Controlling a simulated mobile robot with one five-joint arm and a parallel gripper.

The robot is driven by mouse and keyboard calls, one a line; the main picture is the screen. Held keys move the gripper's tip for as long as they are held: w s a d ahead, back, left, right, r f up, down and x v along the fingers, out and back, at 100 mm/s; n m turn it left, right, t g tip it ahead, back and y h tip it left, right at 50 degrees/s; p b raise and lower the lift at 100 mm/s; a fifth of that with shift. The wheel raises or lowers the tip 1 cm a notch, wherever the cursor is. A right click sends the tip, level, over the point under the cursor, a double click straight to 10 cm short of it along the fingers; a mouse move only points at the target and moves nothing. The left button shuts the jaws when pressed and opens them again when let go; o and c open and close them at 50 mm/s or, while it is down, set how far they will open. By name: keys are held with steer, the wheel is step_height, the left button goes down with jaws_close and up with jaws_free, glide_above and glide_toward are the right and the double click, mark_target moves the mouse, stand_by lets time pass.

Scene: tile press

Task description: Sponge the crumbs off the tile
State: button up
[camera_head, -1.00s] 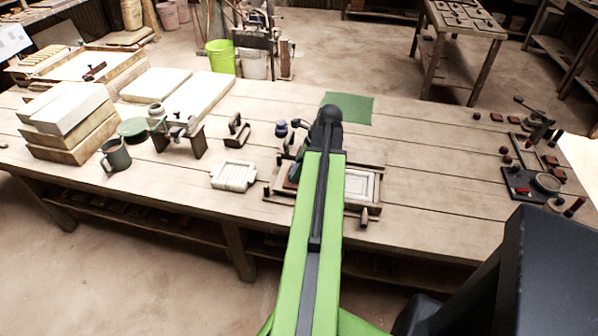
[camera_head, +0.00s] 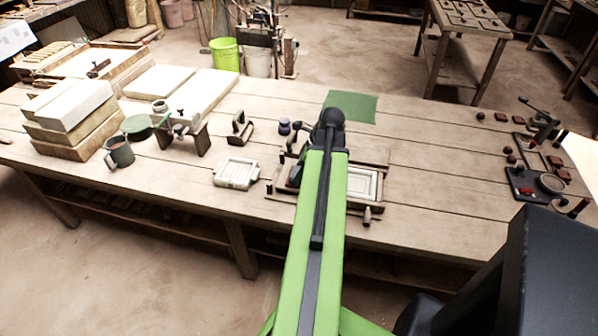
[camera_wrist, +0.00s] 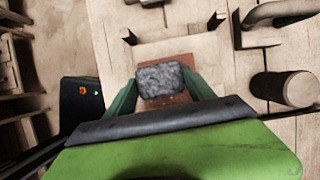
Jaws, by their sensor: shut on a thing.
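In the wrist view my gripper (camera_wrist: 163,88) has its green fingers shut on a grey, speckled sponge (camera_wrist: 160,78). The sponge is over a reddish-brown tile (camera_wrist: 180,60), which shows around its edges. I cannot tell whether the sponge touches the tile. The tile lies on a pale surface (camera_wrist: 165,47) between dark upright pieces. No crumbs can be made out; the sponge and fingers hide much of the tile. In the head view my green arm reaches over the wooden press frame (camera_head: 283,191) and hides the gripper and sponge.
A white tray (camera_head: 236,173) sits left of the press. A green cloth (camera_head: 362,105) lies behind it. A mug (camera_head: 119,152) and pale slabs (camera_head: 75,105) are at the left. A black stand with small tools (camera_head: 522,184) is at the right. In the wrist view a round wooden handle (camera_wrist: 298,89) is close.

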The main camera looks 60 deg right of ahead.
steer(key=shift+s+d, duration=0.2)
steer(key=shift+s, duration=0.35)
steer(key=shift+s+d, duration=0.15)
steer(key=shift+s, duration=0.4)
steer(key=shift+d, duration=0.15)
steer(key=shift+w+d, duration=0.2)
steer(key=shift+d, duration=0.3)
steer(key=shift+w+d, duration=0.2)
steer(key=shift+d, duration=0.3)
steer(key=shift+w+a, duration=0.25)
steer(key=shift+w, duration=0.3)
steer(key=shift+w+a, duration=0.2)
steer(key=shift+w, duration=0.35)
steer(key=shift+s+a, duration=0.2)
steer(key=shift+a, duration=0.35)
steer(key=shift+s+a, duration=0.2)
steer(key=shift+a, duration=0.35)
